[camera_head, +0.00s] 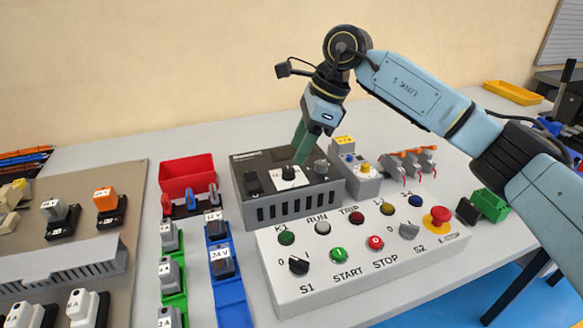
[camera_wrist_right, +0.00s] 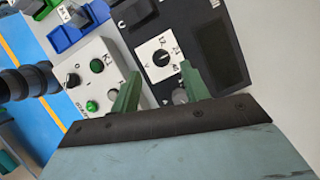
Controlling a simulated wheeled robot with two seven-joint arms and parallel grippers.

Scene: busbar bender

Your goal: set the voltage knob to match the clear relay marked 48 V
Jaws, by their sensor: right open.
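The voltage knob (camera_head: 288,173) sits on a white dial plate on top of the black box (camera_head: 328,192). In the right wrist view the round black knob (camera_wrist_right: 161,58) shows on its white plate with small printed numbers; its exact setting is not clear. My right gripper (camera_head: 298,160) points down over the knob, its green fingers open on either side of it in the wrist view (camera_wrist_right: 160,69); I cannot tell whether they touch. A greyish relay (camera_head: 55,211) and an orange one (camera_head: 106,200) stand in black sockets at left; their labels are too small to read.
A grey control panel (camera_head: 350,279) with lamps, switches and a red emergency stop (camera_head: 437,217) stands in front of the box. Left are a red bin (camera_head: 188,175), a blue rail (camera_head: 230,297) with labelled parts, one reading 24 V (camera_head: 221,262), and green rails (camera_head: 175,299).

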